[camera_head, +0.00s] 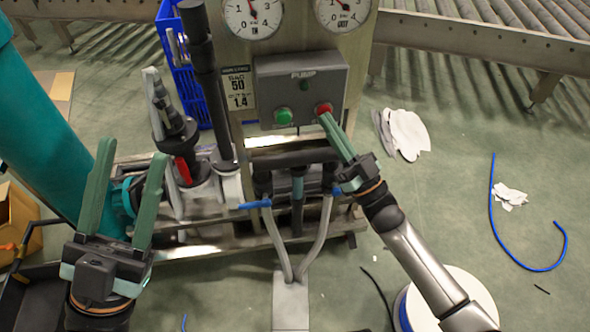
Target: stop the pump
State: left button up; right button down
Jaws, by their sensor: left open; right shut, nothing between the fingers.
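A grey pump control box (297,88), labelled PUMP, is mounted on an upright panel in the middle of the head view. It has a green button (283,116) at lower left and a red button (323,109) at lower right. A small dark green element (303,85) sits above them. My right gripper (324,118) is shut and empty, its green fingertips at the lower edge of the red button. I cannot tell whether they touch or press it. My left gripper (133,160) is open and empty at the lower left, its fingers pointing up, away from the box.
Two dial gauges (252,17) are above the box. A black vertical pipe (205,70) and a red-marked valve (183,170) stand left of it. Blue-handled valves (255,204) with hoses are below. A roller conveyor (480,40) is behind. A blue hose (500,235) lies on the floor at right.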

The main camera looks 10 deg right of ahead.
jog(key=shift+s, duration=0.15)
jog(key=shift+s+p, duration=0.3)
jog(key=shift+p, duration=0.05)
dwell(0.3)
jog(key=s+p, duration=0.3)
jog(key=s, duration=0.3)
jog(key=shift+d, duration=0.1)
dwell(0.6)
